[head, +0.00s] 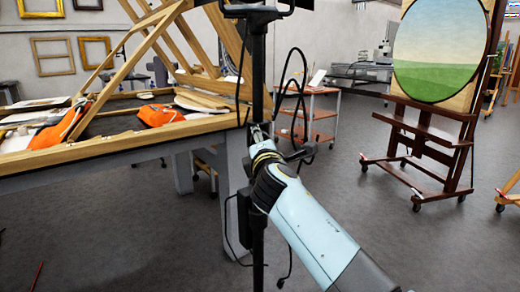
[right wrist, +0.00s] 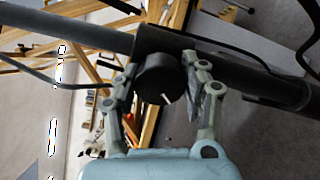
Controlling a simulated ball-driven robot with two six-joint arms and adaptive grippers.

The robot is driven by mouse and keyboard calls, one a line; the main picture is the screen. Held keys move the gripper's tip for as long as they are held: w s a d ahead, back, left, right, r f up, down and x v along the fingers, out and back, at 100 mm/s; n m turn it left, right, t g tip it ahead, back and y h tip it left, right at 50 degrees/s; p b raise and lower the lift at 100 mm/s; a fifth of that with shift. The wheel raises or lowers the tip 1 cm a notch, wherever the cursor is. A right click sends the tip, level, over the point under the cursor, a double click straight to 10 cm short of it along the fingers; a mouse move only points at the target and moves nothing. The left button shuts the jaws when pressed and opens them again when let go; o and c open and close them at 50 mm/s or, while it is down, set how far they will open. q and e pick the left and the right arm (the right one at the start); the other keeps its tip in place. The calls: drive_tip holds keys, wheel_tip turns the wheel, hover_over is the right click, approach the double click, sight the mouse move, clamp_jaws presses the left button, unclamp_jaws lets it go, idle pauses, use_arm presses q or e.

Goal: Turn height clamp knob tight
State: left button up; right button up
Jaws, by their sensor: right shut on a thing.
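The height clamp knob (right wrist: 160,78) is a round black knob with a white mark, on the dark clamp of a pole (right wrist: 262,82) in the right wrist view. My right gripper (right wrist: 160,92) has one finger on each side of the knob and is shut on it. In the head view the upright black pole (head: 257,70) stands in the middle, and my right gripper (head: 262,140) meets it at about table height. The knob itself is hidden there behind my wrist. My left gripper is not in view.
A wooden-edged table (head: 120,140) with frame pieces and orange items stands left of the pole. Loose black cables (head: 298,75) hang beside the pole. A red trolley (head: 318,115) and an easel with an oval landscape (head: 437,50) stand behind.

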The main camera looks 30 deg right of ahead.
drive_tip(key=shift+f+m+b, duration=0.1)
drive_tip(key=shift+m+b, duration=0.25)
drive_tip(key=shift+m, duration=0.45)
drive_tip(key=o, duration=1.2)
drive_tip(key=shift+s, duration=0.1)
drive_tip(key=v, duration=0.7)
drive_tip(key=shift+s, duration=0.2)
drive_tip(key=shift+a, duration=0.1)
